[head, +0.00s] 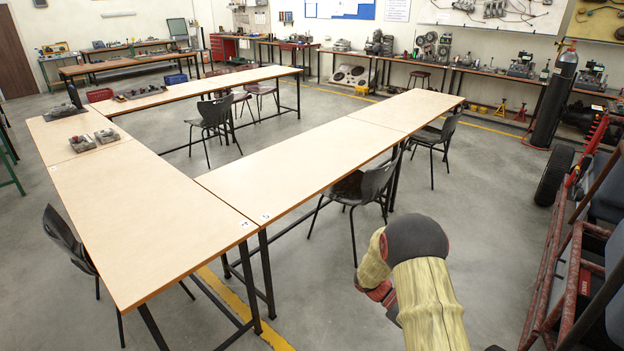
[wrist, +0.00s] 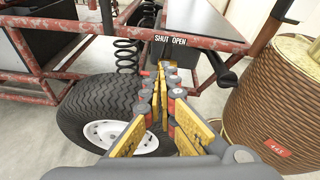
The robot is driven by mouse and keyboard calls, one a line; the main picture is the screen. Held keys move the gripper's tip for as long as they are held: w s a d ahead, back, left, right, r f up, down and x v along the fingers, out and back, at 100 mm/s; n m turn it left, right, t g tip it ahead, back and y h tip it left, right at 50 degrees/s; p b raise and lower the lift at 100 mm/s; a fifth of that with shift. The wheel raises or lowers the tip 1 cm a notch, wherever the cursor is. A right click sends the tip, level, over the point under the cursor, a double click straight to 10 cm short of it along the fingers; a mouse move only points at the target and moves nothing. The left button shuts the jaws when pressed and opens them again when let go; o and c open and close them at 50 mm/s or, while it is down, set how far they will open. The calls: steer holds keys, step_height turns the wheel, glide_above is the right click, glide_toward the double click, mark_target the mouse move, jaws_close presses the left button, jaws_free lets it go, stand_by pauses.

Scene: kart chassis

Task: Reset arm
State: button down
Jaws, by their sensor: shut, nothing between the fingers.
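My gripper (wrist: 166,70) shows in the wrist view with its yellow and dark fingers drawn together, shut and empty. It points toward the red tube frame of the kart chassis (wrist: 60,75), above and beside a black tyre with a white rim (wrist: 98,105). A "SHUT OPEN" label (wrist: 170,40) is on a dark panel just beyond the fingertips. I cannot tell whether the tips touch anything. In the head view my sleeved arm is bent at the lower right, and the gripper itself is hidden there.
The red kart frame (head: 570,280) stands at the right, close to my arm. A black gas cylinder (head: 555,100) is behind it. Wooden tables (head: 310,160) and black chairs (head: 365,190) stand at left and ahead. A brown ribbed drum-like object (wrist: 265,105) is close at right in the wrist view.

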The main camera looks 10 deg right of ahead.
steer(key=s+a+r+m+t+y+p, duration=0.1)
steer(key=s+a+r+m+t+y, duration=0.2)
steer(key=a+r, duration=0.4)
steer(key=s+a+r+m+t+y, duration=0.3)
steer(key=s+a+r+t, duration=0.3)
steer(key=r, duration=0.7)
steer(key=s+a+r+m+t+y+p, duration=0.1)
steer(key=s+a+r+m+t+y, duration=0.3)
steer(key=a+r+t, duration=0.3)
steer(key=shift+s+a+r+t+p, duration=0.3)
steer(key=shift+a+r+p, duration=0.05)
steer(key=shift+a+r, duration=1.2)
steer(key=shift+s+a+f, duration=0.1)
steer(key=shift+f, duration=0.05)
